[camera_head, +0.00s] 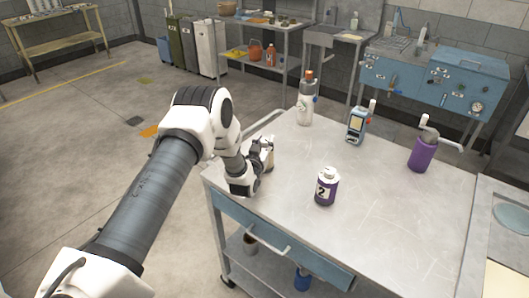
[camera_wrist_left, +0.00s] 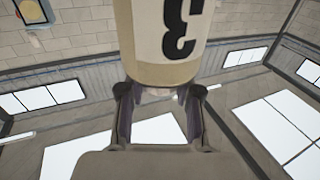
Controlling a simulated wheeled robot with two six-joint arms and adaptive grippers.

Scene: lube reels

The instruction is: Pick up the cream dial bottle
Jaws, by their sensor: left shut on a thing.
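The cream bottle (camera_wrist_left: 170,38) fills the top middle of the left wrist view, with a large black 3 on its side. My left gripper (camera_wrist_left: 160,108) has its two fingers on either side of the bottle's narrower end and is shut on it. In the head view my left gripper (camera_head: 262,160) is low over the left part of the grey table; the bottle there is mostly hidden by the fingers. I cannot tell whether the bottle touches the table. My right gripper is not in view.
On the table (camera_head: 380,225) stand a purple bottle labelled 2 (camera_head: 326,188), a grey-white bottle with an orange-brown cap (camera_head: 306,102), a blue handheld device (camera_head: 356,125) and a purple container with a crank (camera_head: 421,155). The table's front right is clear.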

